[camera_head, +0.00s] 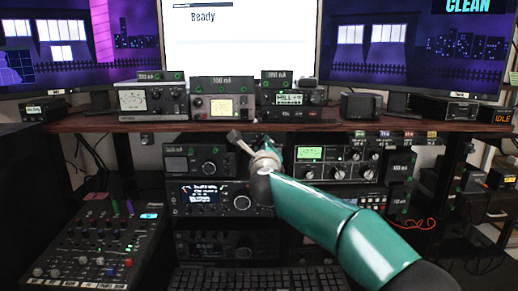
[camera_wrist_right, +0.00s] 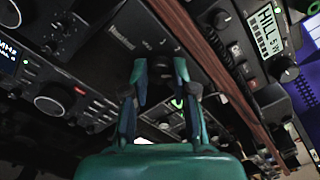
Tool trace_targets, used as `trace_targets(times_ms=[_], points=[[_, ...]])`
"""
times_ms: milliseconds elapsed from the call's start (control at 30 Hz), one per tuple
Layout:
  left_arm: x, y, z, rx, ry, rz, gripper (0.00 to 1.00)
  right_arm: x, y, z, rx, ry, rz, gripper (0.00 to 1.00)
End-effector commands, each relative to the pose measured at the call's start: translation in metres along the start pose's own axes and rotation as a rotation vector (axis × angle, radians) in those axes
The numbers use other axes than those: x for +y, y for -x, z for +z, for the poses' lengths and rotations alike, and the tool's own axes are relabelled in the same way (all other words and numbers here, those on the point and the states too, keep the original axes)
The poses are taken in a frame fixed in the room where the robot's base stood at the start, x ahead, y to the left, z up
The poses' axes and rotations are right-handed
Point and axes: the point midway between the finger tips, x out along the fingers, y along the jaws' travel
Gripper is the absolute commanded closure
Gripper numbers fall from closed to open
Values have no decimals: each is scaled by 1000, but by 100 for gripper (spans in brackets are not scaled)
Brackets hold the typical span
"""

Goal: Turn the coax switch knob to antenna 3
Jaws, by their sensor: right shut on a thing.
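My right arm comes in from the right in the head view. Its gripper (camera_head: 240,142) is at the equipment just under the shelf, right of a small black unit with a dial (camera_head: 197,162). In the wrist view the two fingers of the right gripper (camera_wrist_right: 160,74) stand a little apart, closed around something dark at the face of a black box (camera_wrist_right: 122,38). I take this to be the coax switch knob; the fingers and shadow mostly hide it. Its pointer and antenna markings cannot be read. My left gripper is not in view.
The wooden shelf (camera_head: 110,124) runs close above the gripper and carries several meters and boxes. A radio with a lit display (camera_head: 205,195) is below, a tuner with a green-lit meter (camera_head: 311,153) to the right. A mixer (camera_head: 95,250) and keyboard (camera_head: 260,279) are in front.

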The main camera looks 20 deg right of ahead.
Motion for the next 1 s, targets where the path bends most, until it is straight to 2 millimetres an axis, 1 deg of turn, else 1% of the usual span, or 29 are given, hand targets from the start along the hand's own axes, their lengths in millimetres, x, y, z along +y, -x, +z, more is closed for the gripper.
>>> trace_targets(times_ms=[33,67,100,233,267,533,667,767,867,1000], points=[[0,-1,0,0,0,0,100,6,-1,-6,12,1,7,100],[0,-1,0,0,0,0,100,6,-2,-6,12,2,8,100],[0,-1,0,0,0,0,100,6,-2,-6,12,2,8,72],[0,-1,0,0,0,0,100,6,-1,-5,10,2,7,50],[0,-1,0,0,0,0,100,5,-1,-4,9,2,7,48],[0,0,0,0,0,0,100,3,0,-2,4,2,4,48],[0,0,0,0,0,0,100,3,3,-1,3,2,5,48],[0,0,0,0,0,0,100,3,10,-1,3,3,5,48],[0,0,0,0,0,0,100,2,22,0,2,4,5,48],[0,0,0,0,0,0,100,3,45,0,2,3,6,48]])
